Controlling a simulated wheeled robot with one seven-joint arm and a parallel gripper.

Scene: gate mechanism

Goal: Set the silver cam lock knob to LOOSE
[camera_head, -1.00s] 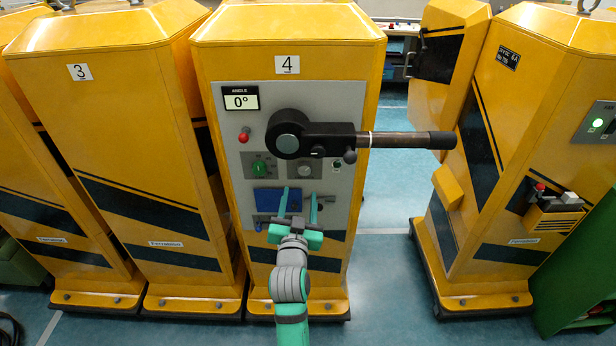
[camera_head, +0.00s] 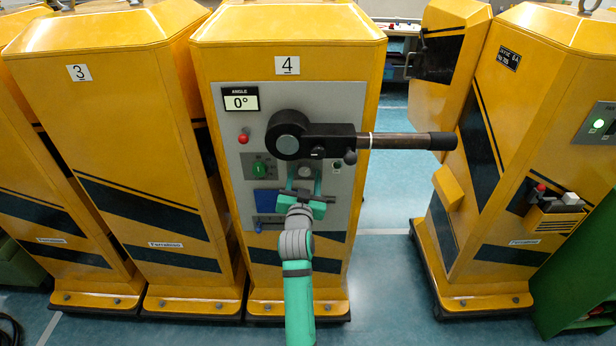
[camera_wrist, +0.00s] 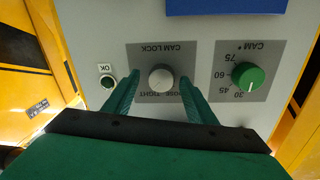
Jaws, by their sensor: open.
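The silver cam lock knob (camera_head: 305,171) is on the grey panel (camera_head: 230,130) of yellow cabinet 4, below the black lever hub. In the wrist view the knob (camera_wrist: 160,78) is round and silver on a dark plate reading CAM LOCK, with LOOSE and TIGHT lettering upside down and partly covered. My gripper (camera_head: 304,184) is open in front of the panel. In the wrist view its two green fingers (camera_wrist: 158,92) stand on either side of the knob, with a gap on both sides. I cannot tell which word the knob points to.
A green CAM° dial (camera_wrist: 244,75) is right of the knob in the wrist view, and an OK button (camera_wrist: 106,81) is to its left. A black lever (camera_head: 330,140) extends rightward above my gripper. A display (camera_head: 240,102) reads 0°. A blue plate (camera_head: 266,198) sits lower left.

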